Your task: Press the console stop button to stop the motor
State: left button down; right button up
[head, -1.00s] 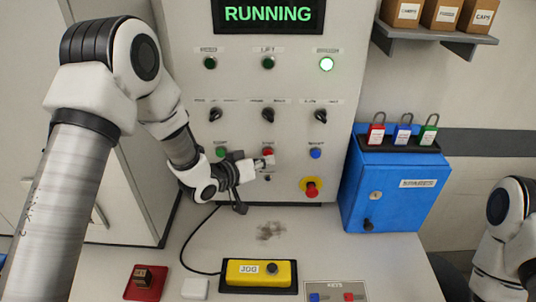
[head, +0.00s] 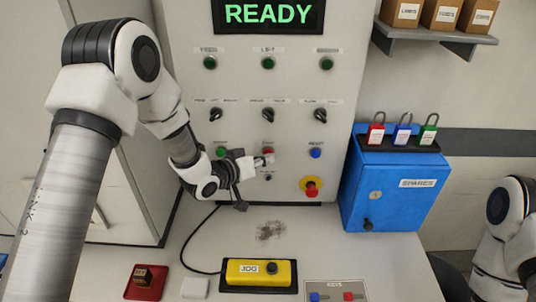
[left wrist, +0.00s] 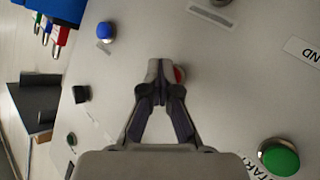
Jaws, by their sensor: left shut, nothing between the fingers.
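The console (head: 345,100) is an upright grey panel with a display (head: 268,13) that reads READY. The red stop button (head: 268,151) sits in the middle of the lower button row. My left gripper (head: 264,161) is shut and empty, with its tips at the red button. In the left wrist view the shut fingers (left wrist: 161,75) cover most of the red button (left wrist: 179,75); whether they touch it cannot be told. A green start button (left wrist: 279,157) and a blue button (left wrist: 105,31) lie to either side. My right gripper is out of view; only part of that arm shows.
A red and yellow emergency knob (head: 311,187) is at the panel's lower right. A blue box (head: 395,190) with padlocks on top stands to the right. A yellow JOG pendant (head: 258,272) lies on the bench, its cable running up to the left.

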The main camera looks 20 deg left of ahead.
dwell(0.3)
pick_arm(q)
jog(key=shift+s+d, duration=0.2)
jog(key=shift+s, duration=0.6)
jog(key=s, duration=0.2)
jog(key=s+d, duration=0.1)
jog(key=s, duration=0.1)
jog(key=shift+s+d, duration=0.2)
jog(key=shift+s, duration=0.2)
dwell(0.3)
